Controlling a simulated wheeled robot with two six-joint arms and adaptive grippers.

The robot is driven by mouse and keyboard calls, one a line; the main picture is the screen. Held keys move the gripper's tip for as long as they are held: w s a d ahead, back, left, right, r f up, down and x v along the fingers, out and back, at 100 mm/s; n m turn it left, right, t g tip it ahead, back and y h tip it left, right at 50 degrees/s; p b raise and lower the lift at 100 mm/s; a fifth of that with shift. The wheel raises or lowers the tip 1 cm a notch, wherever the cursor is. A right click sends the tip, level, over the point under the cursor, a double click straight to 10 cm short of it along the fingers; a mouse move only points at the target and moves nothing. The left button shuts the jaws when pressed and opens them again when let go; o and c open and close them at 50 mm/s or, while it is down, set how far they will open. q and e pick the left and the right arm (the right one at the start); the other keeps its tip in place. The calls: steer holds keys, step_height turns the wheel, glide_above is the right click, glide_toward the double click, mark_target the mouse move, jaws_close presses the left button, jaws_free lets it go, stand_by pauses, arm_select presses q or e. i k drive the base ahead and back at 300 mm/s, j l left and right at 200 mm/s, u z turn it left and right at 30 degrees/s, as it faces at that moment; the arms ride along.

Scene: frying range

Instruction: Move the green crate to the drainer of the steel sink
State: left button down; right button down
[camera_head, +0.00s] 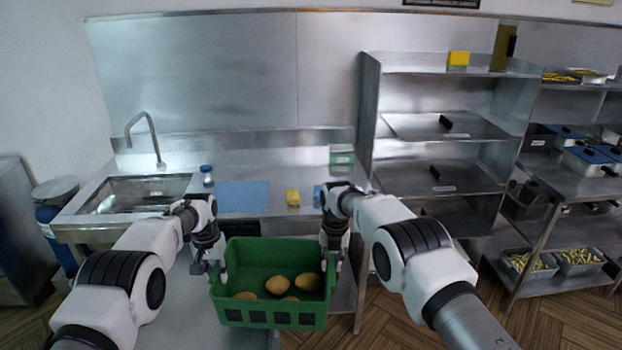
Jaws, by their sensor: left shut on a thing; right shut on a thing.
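The green crate (270,249) holds several potatoes (278,285) and is upright, in the lower middle of the head view. My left gripper (218,278) is shut on the crate's left side wall. My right gripper (332,268) is shut on its right side wall. The fingertips are partly hidden by the crate and wrists. The steel sink (136,194) with its curved tap stands ahead to the left. Its flat drainer surface extends right of the basin, with a blue mat (242,195) on it.
A steel shelf rack (440,178) rises to the right. Trays of fries (530,263) sit low at far right.

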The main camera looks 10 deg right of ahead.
mark_target(286, 179)
steer(key=i+l, duration=0.1)
steer(key=l, duration=0.4)
steer(key=i+l, duration=0.1)
steer(key=l, duration=0.4)
steer(key=i+l+u, duration=0.1)
steer(key=l, duration=0.4)
steer(key=i+l, duration=0.15)
steer(key=l, duration=0.35)
steer(key=i+l, duration=0.1)
steer(key=i, duration=0.3)
steer(key=i+l, duration=0.15)
steer(key=i, duration=0.25)
steer(key=i+l+u, duration=0.1)
steer(key=i, duration=0.3)
steer(key=i+j, duration=0.4)
steer(key=j, duration=0.2)
steer(key=i+j, duration=0.45)
steer(key=j, duration=0.15)
